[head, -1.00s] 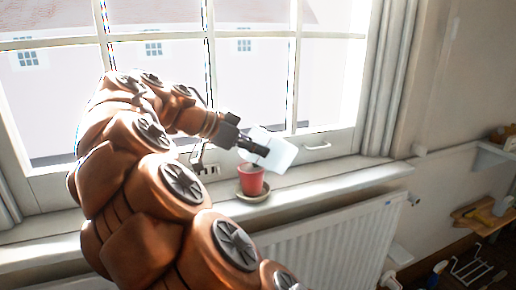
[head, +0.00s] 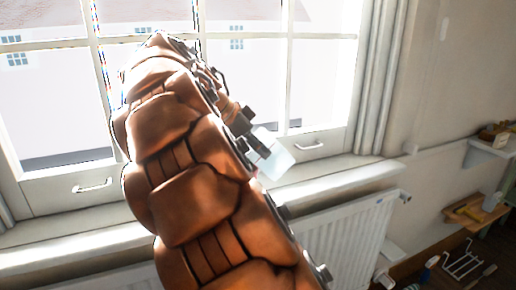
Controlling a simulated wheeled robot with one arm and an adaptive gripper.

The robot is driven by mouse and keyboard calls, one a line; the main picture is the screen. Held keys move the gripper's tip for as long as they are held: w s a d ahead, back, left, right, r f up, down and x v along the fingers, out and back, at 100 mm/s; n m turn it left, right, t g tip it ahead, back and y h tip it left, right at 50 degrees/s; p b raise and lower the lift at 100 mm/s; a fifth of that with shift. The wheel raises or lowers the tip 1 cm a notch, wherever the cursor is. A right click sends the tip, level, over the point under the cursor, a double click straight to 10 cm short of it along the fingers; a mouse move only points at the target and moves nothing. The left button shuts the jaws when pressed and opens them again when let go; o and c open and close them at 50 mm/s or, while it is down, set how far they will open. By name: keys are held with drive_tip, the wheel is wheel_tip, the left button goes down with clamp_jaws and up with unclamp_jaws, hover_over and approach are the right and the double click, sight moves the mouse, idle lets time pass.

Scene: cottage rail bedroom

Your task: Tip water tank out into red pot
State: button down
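The water tank (head: 277,162) is a pale, translucent, box-like piece, held tilted above the window sill in the head view. My gripper (head: 260,148) is shut on its upper left side. My arm crosses the middle of the view and covers part of the gripper. The red pot is hidden, or nearly so, behind my arm below the tank, so I cannot tell how the tank's edge lies over it. No water can be made out.
The window sill (head: 345,178) runs under a bright window, with a white radiator (head: 345,238) below it. A window handle (head: 309,147) is close behind the tank. Wall shelves (head: 478,208) with small items and a wire rack (head: 463,262) are at the right.

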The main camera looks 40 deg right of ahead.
sight(279, 146)
drive_tip(key=shift+s+d+y, duration=0.2)
drive_tip(key=shift+d+y, duration=0.3)
drive_tip(key=shift+y, duration=0.2)
drive_tip(key=shift+t, duration=0.3)
drive_tip(key=shift+s+d+f+t+y+p, duration=0.1)
drive_tip(key=shift+s+d+t+y+p, duration=0.1)
drive_tip(key=shift+d+y+p, duration=0.25)
drive_tip(key=shift+s+d+t+y+p, duration=0.1)
drive_tip(key=shift+s+d+y+p, duration=0.05)
drive_tip(key=shift+d+y+p, duration=0.3)
drive_tip(key=shift+s+d+t+y+p, duration=0.15)
drive_tip(key=shift+d+t+y+p, duration=0.15)
drive_tip(key=shift+d+y+p, duration=0.5)
drive_tip(key=shift+s+f+y, duration=0.1)
drive_tip(key=shift+y, duration=0.3)
drive_tip(key=shift+d, duration=0.1)
drive_tip(key=shift+s+d+r+t+y+p, duration=0.2)
drive_tip(key=shift+d+t+y+p, duration=0.2)
drive_tip(key=shift+d+y+p, duration=0.3)
drive_tip(key=shift+s+d+f+y, duration=0.1)
drive_tip(key=shift+s+f+y, duration=0.05)
drive_tip(key=shift+y, duration=0.25)
